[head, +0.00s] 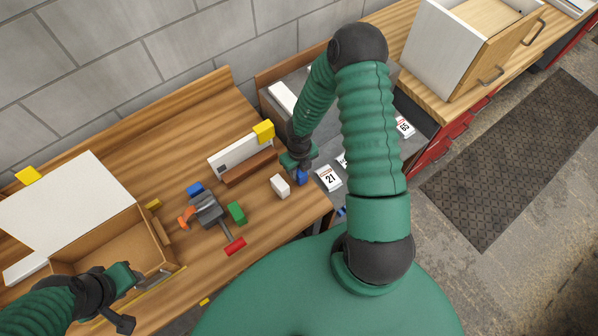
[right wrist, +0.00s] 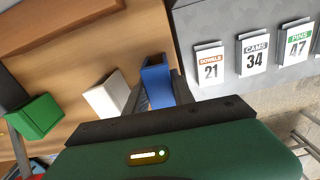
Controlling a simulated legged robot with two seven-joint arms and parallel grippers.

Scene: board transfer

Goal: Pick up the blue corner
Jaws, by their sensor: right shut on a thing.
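The blue corner (right wrist: 156,82) is a small blue piece between the fingers of my right gripper (right wrist: 158,88) in the right wrist view. The gripper is shut on it. In the head view the blue corner (head: 302,177) shows just below my right gripper (head: 300,168), at the right end of the wooden bench. I cannot tell whether it still touches the bench. My left gripper (head: 128,296) is at the lower left, by the open cardboard box, and its jaw state is unclear.
A white block (head: 280,186) stands just left of the blue corner; a green block (head: 237,212) is farther left. A grey vise-like tool (head: 207,209), red block (head: 235,246) and cardboard box (head: 112,246) are on the bench. Numbered cards (head: 328,178) lie on the grey surface at right.

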